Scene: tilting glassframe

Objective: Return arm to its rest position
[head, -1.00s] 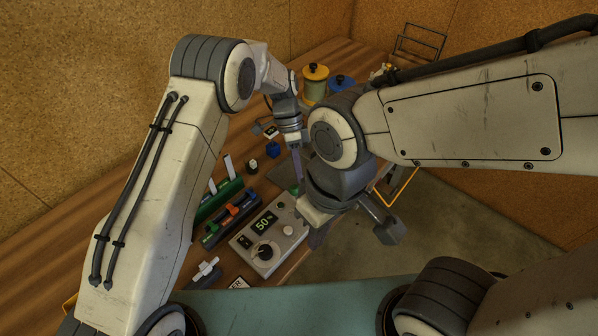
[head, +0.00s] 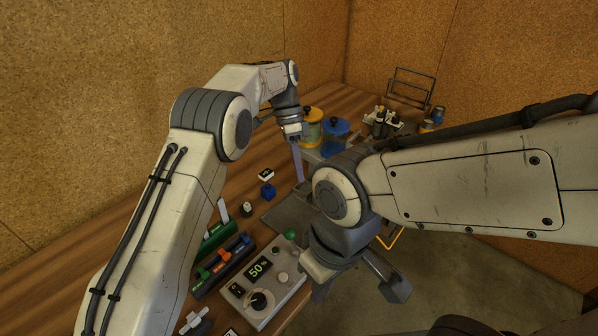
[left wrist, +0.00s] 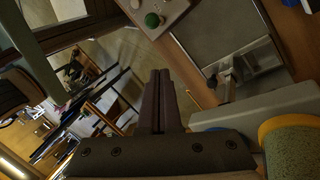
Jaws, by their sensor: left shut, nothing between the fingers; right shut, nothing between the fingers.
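My left gripper (head: 298,163) hangs from the left arm over the far part of the workbench, its thin fingers together and pointing down. In the left wrist view the shut fingers (left wrist: 160,100) have nothing between them. My right gripper (head: 319,291) is lower and nearer, beside the right edge of the control box. Its fingers are partly covered by its own wrist, and I see nothing held in it.
A control box (head: 285,279) with a dial and a "50" display stands on the wooden bench (head: 155,215). A wire rack (head: 411,87) is at the back.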

